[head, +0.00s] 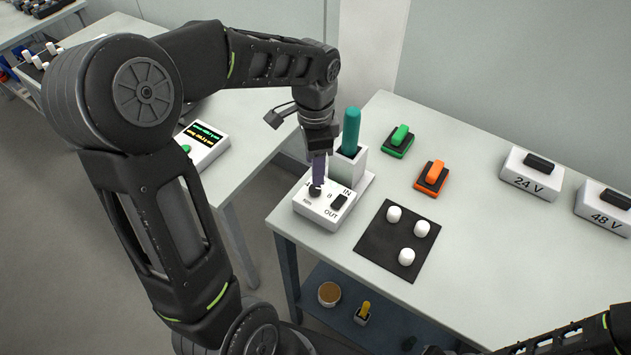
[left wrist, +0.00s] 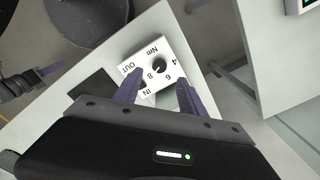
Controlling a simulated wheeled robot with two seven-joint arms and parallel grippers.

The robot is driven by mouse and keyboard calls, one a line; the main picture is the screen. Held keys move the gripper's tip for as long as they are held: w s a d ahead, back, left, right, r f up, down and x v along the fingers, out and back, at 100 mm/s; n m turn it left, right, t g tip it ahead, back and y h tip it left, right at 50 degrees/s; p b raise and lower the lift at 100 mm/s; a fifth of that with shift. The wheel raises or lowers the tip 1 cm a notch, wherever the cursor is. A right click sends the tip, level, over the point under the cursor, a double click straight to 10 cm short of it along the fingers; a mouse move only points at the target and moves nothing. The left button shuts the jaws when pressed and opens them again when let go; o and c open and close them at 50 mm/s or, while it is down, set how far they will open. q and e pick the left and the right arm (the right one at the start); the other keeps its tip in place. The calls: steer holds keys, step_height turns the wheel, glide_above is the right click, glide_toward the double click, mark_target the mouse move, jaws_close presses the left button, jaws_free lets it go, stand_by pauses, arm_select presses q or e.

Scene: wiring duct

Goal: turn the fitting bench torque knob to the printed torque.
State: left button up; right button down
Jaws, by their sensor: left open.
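The torque knob (head: 315,191) is a small black dial on top of a white box (head: 322,212) at the near left corner of the bench. The knob (left wrist: 158,67) also shows in the left wrist view, with 4, 6, 8 and Nm printed around it; I cannot tell its setting for sure. A black rocker (head: 339,202) sits between IN and OUT. My left gripper (head: 318,178) points down over the knob. My right gripper is out of view.
A teal handle (head: 351,130) stands upright in a white holder (head: 347,164) close behind my left gripper. Green (head: 399,139) and orange (head: 432,176) switches and a dark mat (head: 374,240) with white pegs lie to the right. A display box (head: 203,143) with unreadable text stands on the left table.

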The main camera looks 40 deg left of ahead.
mark_target(314, 188)
arm_select(q)
step_height(314, 188, down, 7)
steer(key=shift+f+p, duration=0.1)
steer(key=shift+p, duration=0.4)
jaws_close()
stand_by(0.4)
